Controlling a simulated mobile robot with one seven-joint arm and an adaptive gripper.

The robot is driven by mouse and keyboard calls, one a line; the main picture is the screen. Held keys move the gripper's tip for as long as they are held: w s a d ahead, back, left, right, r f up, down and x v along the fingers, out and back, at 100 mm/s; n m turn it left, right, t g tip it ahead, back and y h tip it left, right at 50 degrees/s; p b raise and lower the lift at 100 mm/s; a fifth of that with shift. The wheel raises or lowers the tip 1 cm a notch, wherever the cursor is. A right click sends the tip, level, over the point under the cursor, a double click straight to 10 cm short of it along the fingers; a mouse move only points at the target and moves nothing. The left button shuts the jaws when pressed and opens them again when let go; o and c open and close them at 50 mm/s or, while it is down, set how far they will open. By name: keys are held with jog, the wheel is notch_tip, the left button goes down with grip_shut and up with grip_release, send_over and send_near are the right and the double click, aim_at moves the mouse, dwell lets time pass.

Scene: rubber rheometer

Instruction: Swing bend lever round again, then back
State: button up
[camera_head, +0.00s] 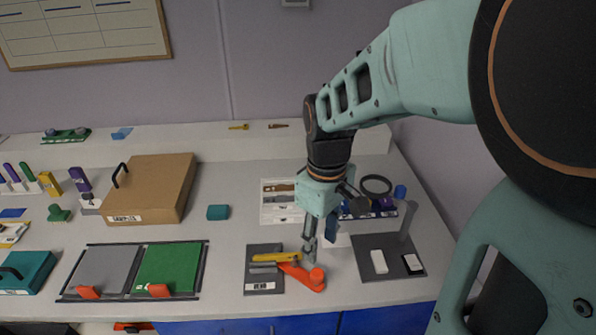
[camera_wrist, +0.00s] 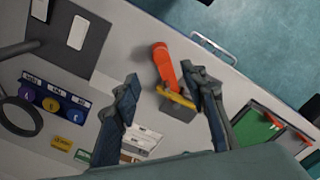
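The bend lever (camera_head: 301,273) is orange with a round knob at its right end. It lies at the right edge of a small dark grey plate (camera_head: 264,282) that carries a yellow bar (camera_head: 277,257). In the wrist view the orange lever (camera_wrist: 164,64) and the yellow bar (camera_wrist: 176,97) show between my finger tips. My gripper (camera_head: 319,249) points down just above and behind the lever. In the wrist view its two fingers (camera_wrist: 164,76) stand wide apart with nothing held. I cannot tell whether a finger touches the lever.
A dark mat (camera_head: 388,270) with two pale pieces and an upright post lies to the right. A frame with a grey and a green panel (camera_head: 168,266) lies to the left, a cardboard box (camera_head: 150,188) behind it. The table's front edge is close to the lever.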

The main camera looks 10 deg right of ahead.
aim_at(318, 273)
notch_tip(318, 273, down, 10)
jog(key=shift+f+b, duration=0.2)
jog(key=shift+b, duration=0.15)
grip_shut()
dwell(0.4)
